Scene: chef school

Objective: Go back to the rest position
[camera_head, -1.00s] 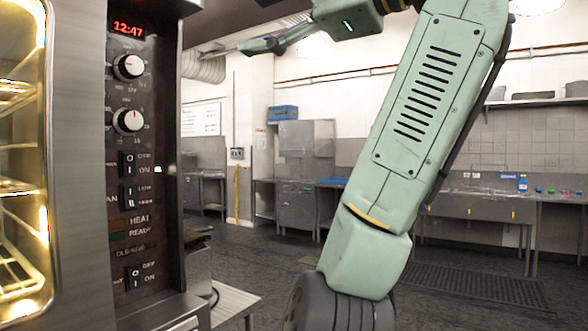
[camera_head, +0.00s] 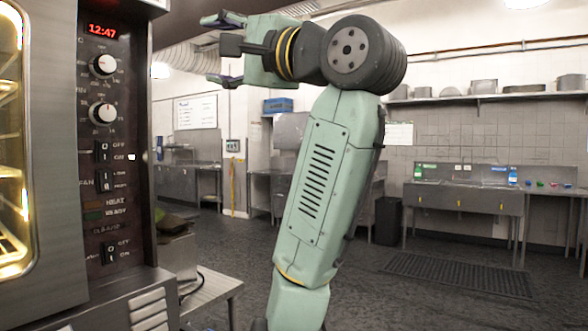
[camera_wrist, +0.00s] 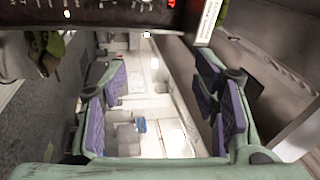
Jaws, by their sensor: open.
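My gripper (camera_head: 208,50) is at the upper left of the head view, pointing left toward the oven side. Its two fingers are spread apart, one above the other, with nothing between them. In the wrist view my gripper (camera_wrist: 163,88) shows purple-padded fingers at left and right with an empty gap. My green arm rises from the bottom centre of the head view, and its dark elbow-like joint is near the top.
An oven (camera_head: 105,215) with dials, switches and a lit door stands close on the left. A low metal table (camera_head: 213,290) is beside it. Sinks (camera_head: 465,200) and a shelf with pots (camera_head: 485,98) line the back wall. The dark floor at right is open.

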